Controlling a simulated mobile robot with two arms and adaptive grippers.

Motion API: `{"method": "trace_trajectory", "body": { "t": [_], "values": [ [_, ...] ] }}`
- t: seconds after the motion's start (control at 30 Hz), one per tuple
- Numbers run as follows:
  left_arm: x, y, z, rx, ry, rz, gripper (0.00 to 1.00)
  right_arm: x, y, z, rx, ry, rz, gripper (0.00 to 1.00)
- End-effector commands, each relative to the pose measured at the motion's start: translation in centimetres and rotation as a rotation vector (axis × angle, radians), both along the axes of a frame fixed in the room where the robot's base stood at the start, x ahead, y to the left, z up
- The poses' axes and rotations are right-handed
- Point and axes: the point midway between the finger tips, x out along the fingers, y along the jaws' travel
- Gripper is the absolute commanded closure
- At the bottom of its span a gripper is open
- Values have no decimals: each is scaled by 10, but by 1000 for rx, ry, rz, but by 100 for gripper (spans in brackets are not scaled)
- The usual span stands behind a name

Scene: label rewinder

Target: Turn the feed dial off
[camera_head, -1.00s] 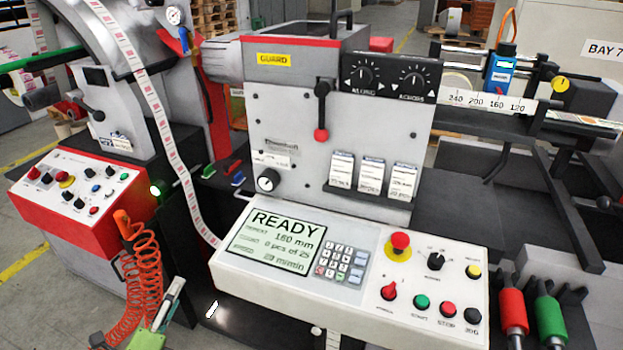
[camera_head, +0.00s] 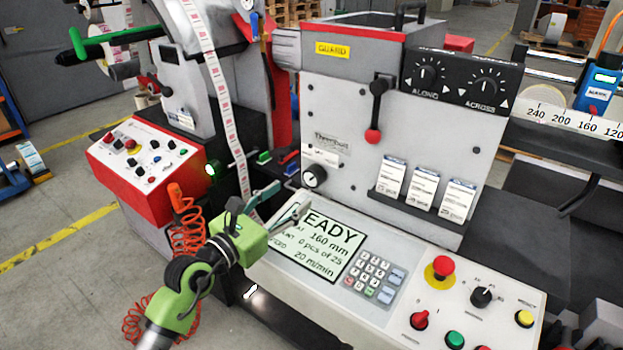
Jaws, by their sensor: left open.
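No dial in the head view has a label that I can read as feed. A black round knob with a light face (camera_head: 315,175) sits on the grey front plate. A black selector knob (camera_head: 482,297) sits on the white control panel (camera_head: 385,320), right of the red mushroom button. Two black dials, ALONG (camera_head: 427,75) and ACROSS (camera_head: 487,87), are on the upper black box. My left gripper (camera_head: 292,198) is open and empty above the left edge of the READY display (camera_head: 318,245), lower left of the round knob and apart from it. My right gripper is not in view.
A red-sided control box (camera_head: 130,185) with small knobs stands left. An orange coiled hose (camera_head: 187,235) hangs behind my left arm. A black lever with a red ball (camera_head: 373,135) and label cards (camera_head: 422,188) stick out from the front plate. A red mushroom button (camera_head: 443,267) rises from the panel.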

Motion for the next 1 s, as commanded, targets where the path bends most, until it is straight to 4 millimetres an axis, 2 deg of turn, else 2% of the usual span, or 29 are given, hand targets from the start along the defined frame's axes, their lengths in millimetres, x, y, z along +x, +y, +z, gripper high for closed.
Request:
{"method": "trace_trajectory", "body": {
  "t": [0.2,0.4,0.6,0.93,1.0],
  "values": [
    [35,-26,2,-3,0,0,48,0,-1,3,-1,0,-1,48],
    [58,-43,0,-2,0,-1,48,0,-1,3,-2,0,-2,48],
    [69,-51,0,-3,1,0,48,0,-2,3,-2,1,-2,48],
    [71,-52,0,-3,1,0,48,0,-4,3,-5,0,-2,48],
    [71,-52,0,-3,1,0,66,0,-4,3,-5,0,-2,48]
  ]
}}
